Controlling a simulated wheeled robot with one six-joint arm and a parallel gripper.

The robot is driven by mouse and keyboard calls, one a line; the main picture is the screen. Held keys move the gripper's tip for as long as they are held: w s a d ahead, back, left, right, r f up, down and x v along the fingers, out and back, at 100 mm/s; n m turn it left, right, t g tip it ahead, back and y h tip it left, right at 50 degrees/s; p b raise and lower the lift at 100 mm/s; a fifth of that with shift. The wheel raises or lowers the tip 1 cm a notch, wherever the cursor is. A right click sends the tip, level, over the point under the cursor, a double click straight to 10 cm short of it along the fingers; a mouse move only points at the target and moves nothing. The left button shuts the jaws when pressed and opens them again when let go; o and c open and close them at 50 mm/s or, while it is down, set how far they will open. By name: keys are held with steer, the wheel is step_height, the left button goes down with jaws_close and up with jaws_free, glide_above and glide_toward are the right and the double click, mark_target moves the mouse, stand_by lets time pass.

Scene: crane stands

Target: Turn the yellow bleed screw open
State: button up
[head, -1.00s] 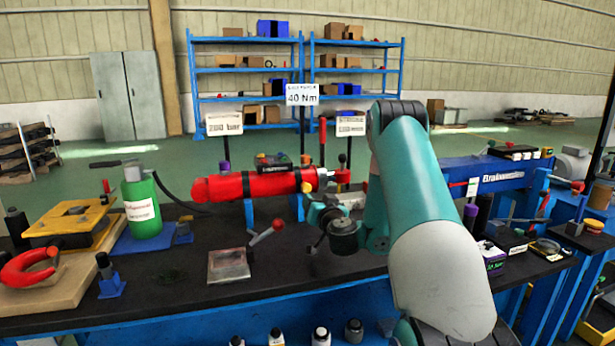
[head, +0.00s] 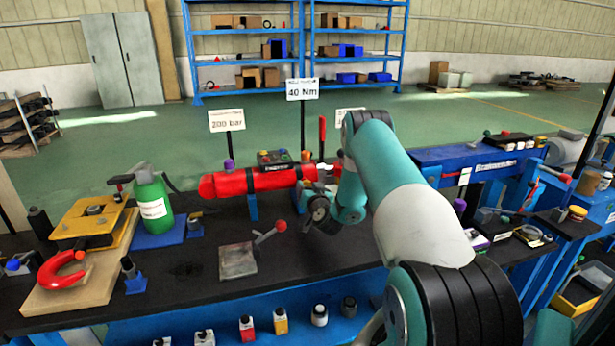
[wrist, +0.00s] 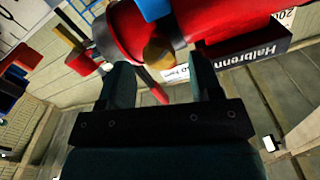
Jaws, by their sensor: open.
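The red cylinder (head: 255,182) lies across the bench in blue supports. It also fills the top of the wrist view (wrist: 210,25), with a blue band on it. A dull yellow round knob (wrist: 157,52), which looks like the bleed screw, sits on the cylinder's underside in the wrist picture. My gripper (wrist: 158,66) is open, with one finger on each side of the knob in the picture. I see no finger contact, and the depth gap cannot be told. In the head view my wrist (head: 318,206) is at the cylinder's right end and hides the fingertips and the screw.
A red-tipped lever (head: 268,232) on a grey plate stands in front of the cylinder. The green bottle (head: 152,202) and yellow press (head: 92,218) are at left. A red upright handle (head: 322,135) and the 40 Nm sign (head: 303,90) rise behind.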

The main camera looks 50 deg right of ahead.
mark_target(306, 184)
steer(key=shift+p+x, duration=0.6)
steer(key=shift+x, duration=0.55)
